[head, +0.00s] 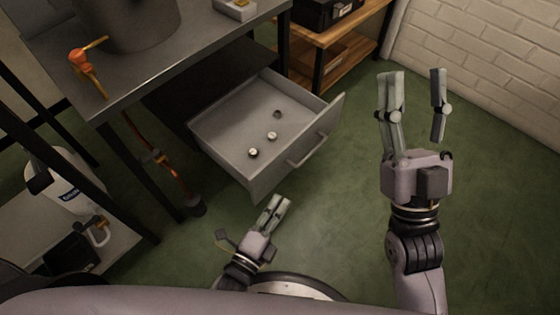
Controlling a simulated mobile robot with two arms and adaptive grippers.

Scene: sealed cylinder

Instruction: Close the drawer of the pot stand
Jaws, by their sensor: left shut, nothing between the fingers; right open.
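The grey drawer (230,119) of the pot stand (180,68) is pulled well out toward the lower right. Several small round pieces (272,136) lie inside it. Its front panel carries a bar handle (309,151). A large grey pot (140,20) stands on the top. My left gripper (283,203) is shut and empty, below and in front of the drawer front's near corner, apart from the handle in the picture. My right gripper (415,75) is open and empty, to the right of the drawer with its fingers pointing up the picture.
A wooden shelf unit (345,57) with a black case (318,12) stands behind the drawer. A white brick wall (480,50) is at the right. An orange valve (82,60) and hose are at the stand's left. Green floor (335,215) is clear before the drawer.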

